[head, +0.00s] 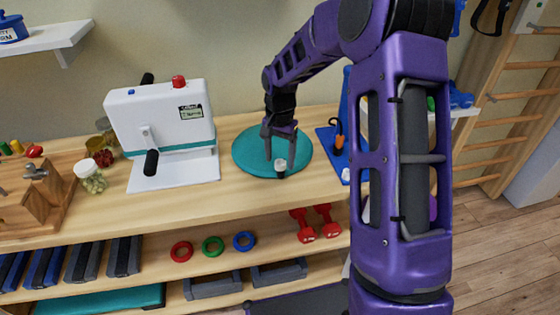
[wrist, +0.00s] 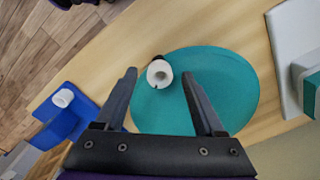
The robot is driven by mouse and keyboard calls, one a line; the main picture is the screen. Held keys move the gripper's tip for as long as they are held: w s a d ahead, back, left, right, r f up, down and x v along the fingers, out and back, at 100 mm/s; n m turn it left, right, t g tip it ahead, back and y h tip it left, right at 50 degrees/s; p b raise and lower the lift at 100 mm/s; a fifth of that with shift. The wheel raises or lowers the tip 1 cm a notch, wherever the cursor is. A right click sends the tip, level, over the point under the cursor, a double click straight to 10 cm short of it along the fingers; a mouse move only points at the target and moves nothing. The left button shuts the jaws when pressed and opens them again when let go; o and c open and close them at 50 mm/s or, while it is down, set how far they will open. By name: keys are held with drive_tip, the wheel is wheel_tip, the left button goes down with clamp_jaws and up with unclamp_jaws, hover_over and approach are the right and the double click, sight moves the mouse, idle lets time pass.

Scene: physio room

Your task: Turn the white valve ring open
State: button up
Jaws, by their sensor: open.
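The white valve ring (wrist: 159,74) is a short white cylinder with a dark centre, on a black stem at the edge of the round teal cushion (wrist: 225,85). In the head view the ring (head: 280,164) sits at the cushion's near edge, black below it. My gripper (head: 281,154) points down over the cushion (head: 245,155), open and empty. In the wrist view its two fingertips (wrist: 159,76) lie on either side of the ring, with clear gaps. I cannot tell whether the tips are level with the ring.
A white machine (head: 160,120) with a black crank stands left of the cushion. A blue stand (head: 328,143) with an orange-and-black item is close on the right. Jars (head: 90,177) and a wooden block (head: 35,200) are further left. Red dumbbells (head: 302,226) lie on the shelf below.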

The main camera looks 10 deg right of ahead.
drive_tip(key=shift+f, duration=0.65)
clamp_jaws()
